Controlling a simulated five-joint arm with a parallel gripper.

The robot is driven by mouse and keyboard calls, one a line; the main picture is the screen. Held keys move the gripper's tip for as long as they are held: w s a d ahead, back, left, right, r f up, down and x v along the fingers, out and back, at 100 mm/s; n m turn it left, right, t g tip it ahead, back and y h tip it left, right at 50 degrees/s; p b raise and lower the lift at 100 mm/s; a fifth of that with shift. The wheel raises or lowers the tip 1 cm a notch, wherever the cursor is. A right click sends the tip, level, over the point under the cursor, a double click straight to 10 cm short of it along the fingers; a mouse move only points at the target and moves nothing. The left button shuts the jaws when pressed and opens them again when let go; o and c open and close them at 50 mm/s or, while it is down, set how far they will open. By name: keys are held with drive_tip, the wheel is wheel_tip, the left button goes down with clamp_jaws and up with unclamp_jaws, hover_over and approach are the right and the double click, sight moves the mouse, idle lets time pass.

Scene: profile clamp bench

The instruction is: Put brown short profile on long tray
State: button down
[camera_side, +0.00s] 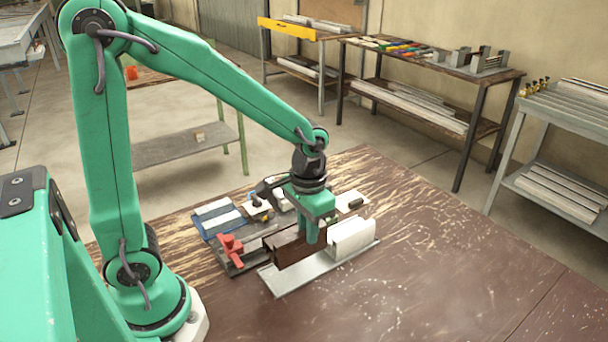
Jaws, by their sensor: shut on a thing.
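The brown short profile (290,249) is a dark brown piece held in my gripper (312,238), whose green fingers are shut on it. My gripper points down over the bench. The long tray (285,281) is a light grey flat strip at the front of the group of things. A white profile (352,237) stands on the tray's right part. The brown profile appears just above or at the tray's left part; I cannot tell whether it touches. The far finger is partly hidden.
A clamp with a red handle (231,248) sits just left of the brown profile. A blue tray with white strips (217,218) and a small black-and-white device (352,204) lie behind. The bench's front right (440,270) is clear.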

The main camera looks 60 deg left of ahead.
sight(308, 249)
drive_tip(key=shift+f, duration=3.15)
drive_tip(key=c, duration=1.3)
unclamp_jaws()
drive_tip(key=shift+o, duration=0.2)
drive_tip(key=shift+r, duration=3.9)
drive_tip(key=shift+r, duration=0.15)
